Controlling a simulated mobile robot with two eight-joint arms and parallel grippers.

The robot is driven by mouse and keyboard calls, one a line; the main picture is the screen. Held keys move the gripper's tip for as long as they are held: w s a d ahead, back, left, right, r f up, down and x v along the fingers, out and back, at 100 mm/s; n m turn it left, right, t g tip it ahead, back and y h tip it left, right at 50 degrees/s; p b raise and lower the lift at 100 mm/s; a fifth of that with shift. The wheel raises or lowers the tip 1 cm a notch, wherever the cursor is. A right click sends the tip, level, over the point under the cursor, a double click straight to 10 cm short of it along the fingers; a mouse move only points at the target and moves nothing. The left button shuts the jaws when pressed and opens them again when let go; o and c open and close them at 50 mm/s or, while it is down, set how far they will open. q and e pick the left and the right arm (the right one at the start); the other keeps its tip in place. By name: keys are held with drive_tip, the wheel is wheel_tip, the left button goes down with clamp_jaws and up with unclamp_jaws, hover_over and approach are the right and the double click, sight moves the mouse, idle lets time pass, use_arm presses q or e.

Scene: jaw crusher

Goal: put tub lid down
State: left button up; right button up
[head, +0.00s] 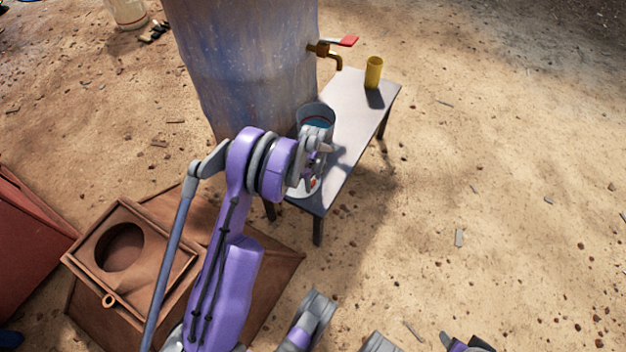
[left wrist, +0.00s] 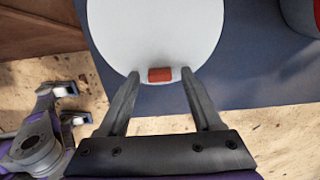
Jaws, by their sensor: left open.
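The tub lid is a white disc with a small red tab. In the head view the lid (head: 300,192) lies at the near end of the small table (head: 352,125), mostly hidden by my left gripper (head: 312,178). In the left wrist view the lid (left wrist: 150,35) appears flat over the dark table top (left wrist: 255,70). My left gripper (left wrist: 157,92) is open, its fingers apart on either side of the red tab (left wrist: 160,75). I cannot tell whether they touch the lid. The tub (head: 318,113), with blue inside, stands just behind the gripper. My right gripper does not show clearly.
A big blue-grey drum (head: 245,60) stands left of the table, its brass tap (head: 327,52) reaching over it. A yellow cup (head: 373,72) is at the table's far end. A brown box with a round hole (head: 185,262) is at lower left. The sandy ground at right is open.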

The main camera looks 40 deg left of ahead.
use_arm(q)
drive_tip(key=shift+r, duration=0.1)
wheel_tip(320, 180, up, 11)
drive_tip(key=p, duration=0.3)
drive_tip(key=s+d+r+n+t, duration=0.1)
drive_tip(key=s+d+r+n, duration=0.35)
drive_tip(key=d+r, duration=0.4)
drive_tip(key=s+d+r+n+t, duration=0.1)
drive_tip(key=s+d+r+n, duration=0.1)
drive_tip(key=s, duration=0.5)
drive_tip(key=s+d+r+n+t, duration=0.1)
drive_tip(key=s+d+r+n, duration=0.1)
drive_tip(key=s+d+n, duration=0.2)
drive_tip(key=s+d+r+n+t, duration=0.1)
drive_tip(key=s+d+r+n, duration=0.1)
drive_tip(key=s+n, duration=0.4)
drive_tip(key=s+d, duration=0.1)
drive_tip(key=s, duration=0.3)
drive_tip(key=shift+s+d+r, duration=0.25)
drive_tip(key=shift+s, duration=0.1)
